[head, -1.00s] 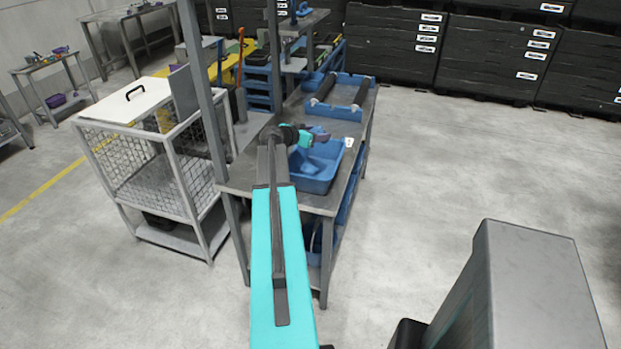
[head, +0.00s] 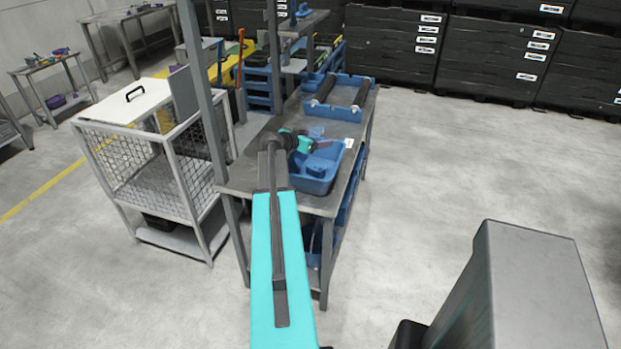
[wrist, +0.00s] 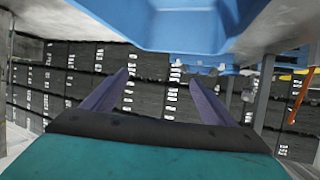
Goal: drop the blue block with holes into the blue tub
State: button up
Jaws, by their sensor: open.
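The blue tub (head: 312,187) stands on the near end of the grey table in the head view. A blue shape (head: 317,167) shows inside it; it may be the block with holes, but holes are too small to make out. My gripper (head: 325,145) is over the far part of the tub, pointing right. In the wrist view my gripper (wrist: 158,78) has its two purple fingers wide apart, with nothing between them. A blue surface, apparently the tub (wrist: 165,22), fills the top of that view.
A blue tray with dark rollers (head: 338,93) lies farther back on the table (head: 262,142). A grey post (head: 207,100) rises by the table's left edge, beside a mesh cart (head: 135,165). Black crates (head: 480,60) stand behind. The floor to the right is clear.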

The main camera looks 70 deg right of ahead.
jog(key=shift+a, duration=0.1)
jog(key=b+v, duration=0.4)
jog(key=v, duration=0.9)
jog(key=shift+a+r, duration=0.2)
jog(key=shift+a, duration=0.1)
dwell(0.6)
